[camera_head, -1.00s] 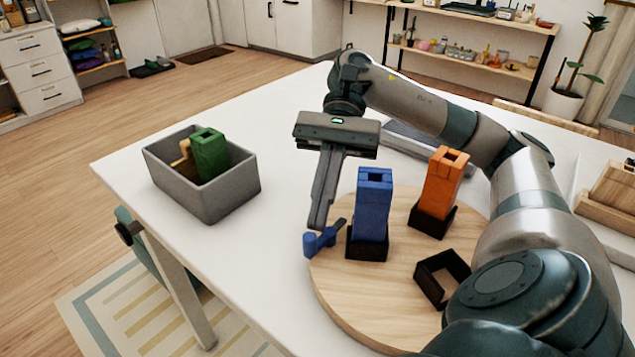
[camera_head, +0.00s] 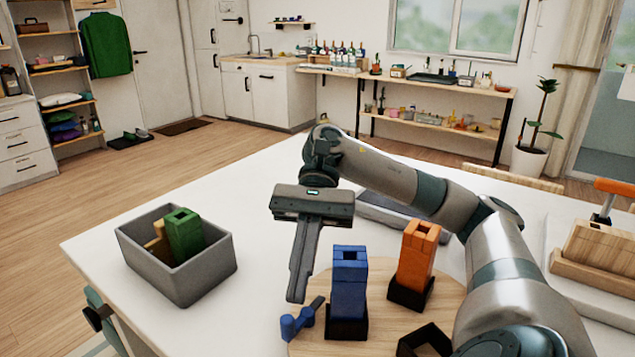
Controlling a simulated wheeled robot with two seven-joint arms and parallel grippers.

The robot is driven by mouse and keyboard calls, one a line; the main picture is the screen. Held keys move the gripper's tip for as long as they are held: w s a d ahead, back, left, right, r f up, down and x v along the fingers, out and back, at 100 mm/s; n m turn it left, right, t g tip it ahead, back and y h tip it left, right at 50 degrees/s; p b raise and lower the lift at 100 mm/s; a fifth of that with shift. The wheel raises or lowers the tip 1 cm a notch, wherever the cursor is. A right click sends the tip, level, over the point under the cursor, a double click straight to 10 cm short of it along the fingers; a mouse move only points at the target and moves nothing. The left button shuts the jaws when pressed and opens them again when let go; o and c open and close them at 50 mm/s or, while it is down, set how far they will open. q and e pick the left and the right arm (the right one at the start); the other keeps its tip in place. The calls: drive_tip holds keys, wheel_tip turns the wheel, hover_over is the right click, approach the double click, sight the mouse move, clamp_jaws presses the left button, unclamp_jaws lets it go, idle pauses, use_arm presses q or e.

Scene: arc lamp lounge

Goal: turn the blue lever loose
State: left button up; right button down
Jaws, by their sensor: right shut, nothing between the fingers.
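The blue lever (camera_head: 297,323) is a small blue piece with a round end knob and a darker arm. It lies at the left edge of the round wooden board, beside the dark base of the blue block tower (camera_head: 349,285). My right gripper (camera_head: 297,299) points down, its fingers shut and empty. Its fingertips appear just above or behind the lever; I cannot tell whether they touch it. My left gripper is not in view.
An orange block tower (camera_head: 415,255) stands in a dark holder, and an empty dark holder (camera_head: 425,341) sits near the front. A grey bin (camera_head: 193,288) with green and tan pieces stands left. White tabletop (camera_head: 262,263) is clear between bin and gripper.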

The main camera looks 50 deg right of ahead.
use_arm(q)
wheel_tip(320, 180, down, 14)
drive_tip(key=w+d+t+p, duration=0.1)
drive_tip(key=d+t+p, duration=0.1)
drive_tip(key=p, duration=0.8)
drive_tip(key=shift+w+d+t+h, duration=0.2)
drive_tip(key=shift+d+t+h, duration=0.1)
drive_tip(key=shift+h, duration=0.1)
use_arm(e)
drive_tip(key=v, duration=1.6)
drive_tip(key=shift+d+r, duration=0.1)
drive_tip(key=shift+d, duration=0.05)
